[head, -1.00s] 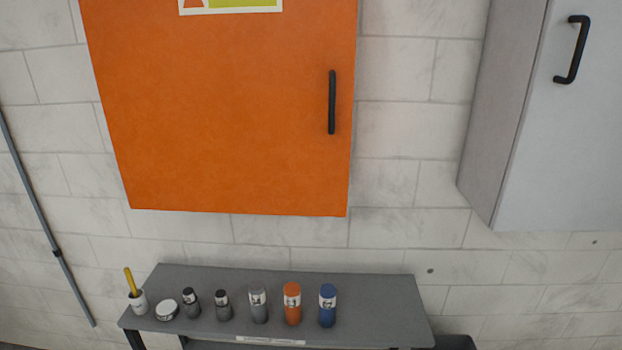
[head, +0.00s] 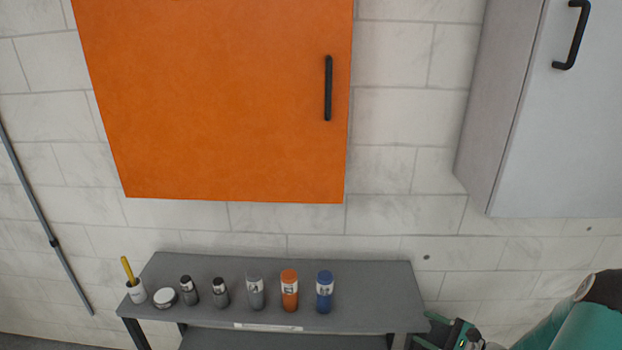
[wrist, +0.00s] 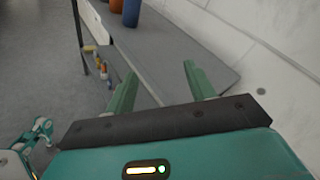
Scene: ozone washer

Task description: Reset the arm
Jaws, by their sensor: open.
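My gripper (wrist: 157,88) is open and empty in the wrist view, its two green fingers apart. Beyond and below the fingers is the grey shelf table (wrist: 165,55). In the head view my teal arm comes in at the lower right, with the gripper partly visible beside the right end of the grey shelf table (head: 220,265). Part of the gripper is cut off by the bottom edge there.
On the table stand an orange can (head: 289,291), a blue can (head: 324,292), a grey can (head: 255,292), small dark jars (head: 220,293) and a white cup (head: 136,291). An orange cabinet (head: 215,110) and a grey cabinet (head: 570,130) hang on the wall above.

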